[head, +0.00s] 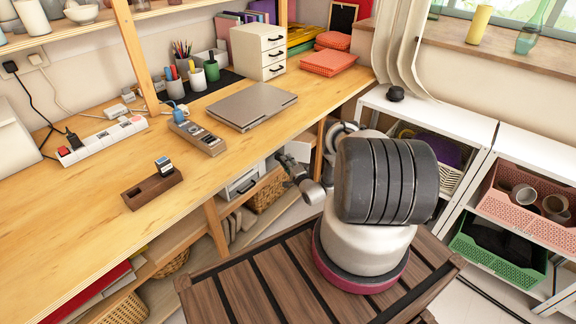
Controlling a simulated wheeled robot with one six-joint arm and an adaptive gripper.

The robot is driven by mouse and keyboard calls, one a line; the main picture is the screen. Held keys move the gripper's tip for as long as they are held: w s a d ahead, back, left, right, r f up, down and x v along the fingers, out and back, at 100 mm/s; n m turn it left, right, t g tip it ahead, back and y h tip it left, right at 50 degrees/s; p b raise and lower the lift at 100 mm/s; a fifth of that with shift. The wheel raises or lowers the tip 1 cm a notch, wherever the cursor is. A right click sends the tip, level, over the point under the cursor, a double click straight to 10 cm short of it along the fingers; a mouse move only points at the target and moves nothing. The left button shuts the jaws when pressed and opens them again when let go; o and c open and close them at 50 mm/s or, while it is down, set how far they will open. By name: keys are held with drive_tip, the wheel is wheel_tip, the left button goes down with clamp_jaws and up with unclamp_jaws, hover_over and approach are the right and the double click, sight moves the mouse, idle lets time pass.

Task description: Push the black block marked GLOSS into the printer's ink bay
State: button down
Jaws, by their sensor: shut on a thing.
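My gripper (287,162) is small and dark in the head view, just past the desk's front edge at the end of my grey wrist. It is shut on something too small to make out. It is close to a white printer-like box (241,184) on the shelf under the desk; I cannot tell whether they touch. A dark block with a pale blue label (164,166) stands upright in a brown wooden holder (152,193) on the desk. The holder's left part looks empty. No GLOSS marking is readable, and the ink bay is not clear from here.
A grey-brown slotted device (197,138), a laptop (252,106) and a power strip (103,139) lie on the wooden desk. A white drawer box (259,52) stands behind. A wicker basket (268,193) is under the desk. Shelves with a pink crate (529,200) are at right.

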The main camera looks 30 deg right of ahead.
sight(280, 160)
drive_tip(key=shift+w+a, duration=0.35)
drive_tip(key=shift+w, duration=0.55)
drive_tip(key=shift+w+a, duration=0.35)
drive_tip(key=shift+w, duration=0.6)
drive_tip(key=shift+w+a, duration=0.35)
drive_tip(key=shift+w, duration=0.55)
drive_tip(key=shift+w+a, duration=0.25)
drive_tip(key=shift+w, duration=0.4)
drive_tip(key=shift+w+a, duration=0.25)
drive_tip(key=shift+w, duration=0.45)
drive_tip(key=shift+w+a, duration=0.25)
drive_tip(key=shift+w, duration=0.4)
idle(3.2)
